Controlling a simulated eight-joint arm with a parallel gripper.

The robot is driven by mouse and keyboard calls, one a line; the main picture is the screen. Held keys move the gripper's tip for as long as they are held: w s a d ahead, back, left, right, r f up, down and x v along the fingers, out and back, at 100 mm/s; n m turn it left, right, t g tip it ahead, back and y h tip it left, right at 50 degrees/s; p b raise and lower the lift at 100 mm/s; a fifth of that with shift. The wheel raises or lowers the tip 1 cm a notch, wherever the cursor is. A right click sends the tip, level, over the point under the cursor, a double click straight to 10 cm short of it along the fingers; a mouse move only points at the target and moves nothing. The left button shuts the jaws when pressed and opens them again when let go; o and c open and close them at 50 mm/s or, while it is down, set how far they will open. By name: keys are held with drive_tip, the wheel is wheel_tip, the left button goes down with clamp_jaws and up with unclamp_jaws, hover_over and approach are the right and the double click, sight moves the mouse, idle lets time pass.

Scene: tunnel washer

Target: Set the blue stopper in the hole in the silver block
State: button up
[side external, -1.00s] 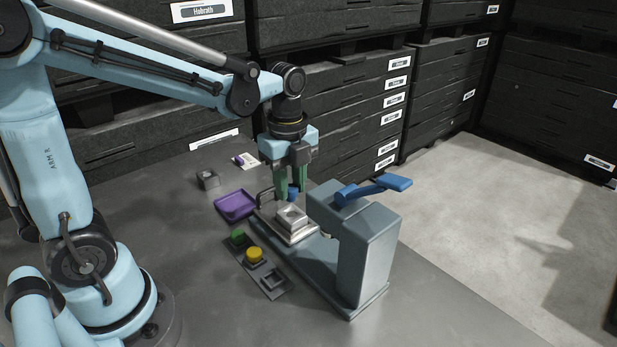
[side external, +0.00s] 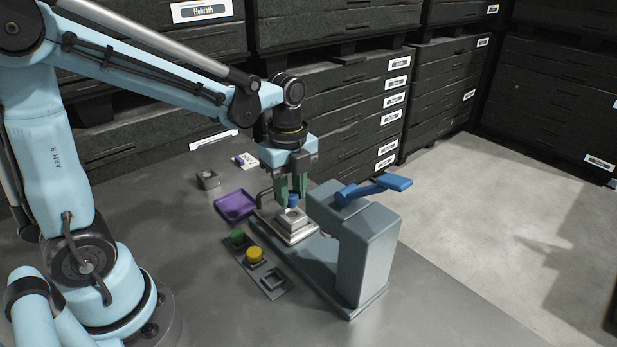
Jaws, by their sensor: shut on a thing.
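My gripper (side external: 292,195) points straight down, its green fingers shut on the blue stopper (side external: 292,201). The stopper hangs upright between the fingertips, directly over the silver block (side external: 292,218) or very close to its top. From this angle I cannot tell whether the stopper's lower end touches the block or enters the hole. The silver block sits on a light plate at the foot of a grey press. A second, smaller silver block with a hole (side external: 208,180) stands on the table at the back left.
The grey press (side external: 365,250) with its blue lever (side external: 375,188) stands just right of my gripper. A purple tray (side external: 235,206) lies to the left. A dark rack (side external: 262,275) in front holds a green piece (side external: 237,237) and a yellow piece (side external: 254,254). Stacked black crates stand behind.

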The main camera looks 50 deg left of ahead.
drive_tip(key=shift+f, duration=1.15)
idle(1.1)
drive_tip(key=o, duration=1.5)
drive_tip(key=shift+r, duration=3.8)
drive_tip(key=s+n+t, duration=0.1)
drive_tip(key=n+t, duration=0.1)
drive_tip(key=n, duration=0.4)
drive_tip(key=s+d+n+t, duration=0.1)
drive_tip(key=s+n+t, duration=0.1)
drive_tip(key=n, duration=0.4)
drive_tip(key=s+n+t, duration=0.2)
drive_tip(key=n+t, duration=0.1)
drive_tip(key=n, duration=0.3)
drive_tip(key=shift+d+f+n, duration=0.2)
drive_tip(key=shift+d+n, duration=0.1)
drive_tip(key=shift+n, duration=0.1)
